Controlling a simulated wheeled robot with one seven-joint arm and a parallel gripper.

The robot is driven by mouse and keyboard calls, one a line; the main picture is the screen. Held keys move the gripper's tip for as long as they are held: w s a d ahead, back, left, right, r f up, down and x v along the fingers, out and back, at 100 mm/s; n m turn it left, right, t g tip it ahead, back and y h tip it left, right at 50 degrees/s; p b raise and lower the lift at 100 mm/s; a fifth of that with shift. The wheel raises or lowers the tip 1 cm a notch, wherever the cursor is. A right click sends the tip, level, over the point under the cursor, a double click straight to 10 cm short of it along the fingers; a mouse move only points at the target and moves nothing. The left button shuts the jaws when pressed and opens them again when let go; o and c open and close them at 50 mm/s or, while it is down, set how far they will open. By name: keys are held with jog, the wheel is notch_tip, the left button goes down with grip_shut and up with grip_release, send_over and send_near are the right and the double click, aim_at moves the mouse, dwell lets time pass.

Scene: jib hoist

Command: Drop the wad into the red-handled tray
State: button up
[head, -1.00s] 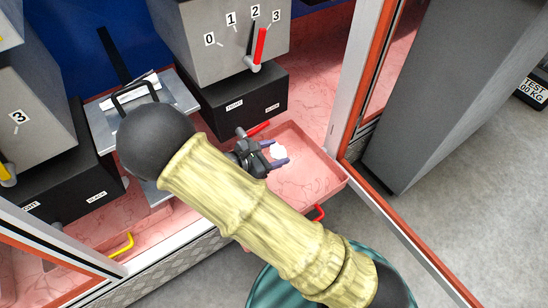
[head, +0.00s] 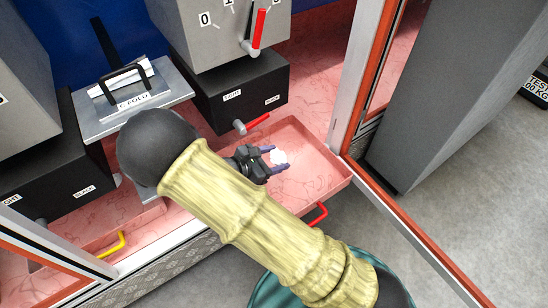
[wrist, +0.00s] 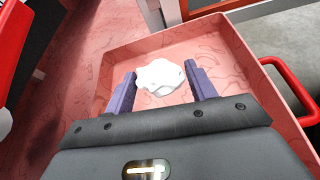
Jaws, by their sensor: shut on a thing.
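The wad (head: 280,157) is a small white crumpled lump between the fingertips of my gripper (head: 273,163). In the wrist view my gripper's two purple fingers (wrist: 158,88) flank the wad (wrist: 161,76), one on each side. The pink tray with the red handle (head: 317,214) lies under my gripper, and its wall (wrist: 203,28) shows in the wrist view. The wad appears over the inside of the tray. How high it is above the tray floor is hard to tell.
A grey box with a red pointer and numbers (head: 213,45) stands on a black box (head: 235,95) behind the tray. A red lever (head: 255,123) juts out near the tray's back. A yellow handle (head: 112,245) is at lower left. An orange-edged frame (head: 400,225) borders the right.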

jog(key=shift+f, duration=0.25)
jog(key=o, duration=1)
jog(key=shift+o, duration=0.2)
jog(key=p+v, duration=0.8)
jog(key=v, duration=0.9)
jog(key=shift+s+r, duration=0.1)
jog(key=shift+r, duration=0.1)
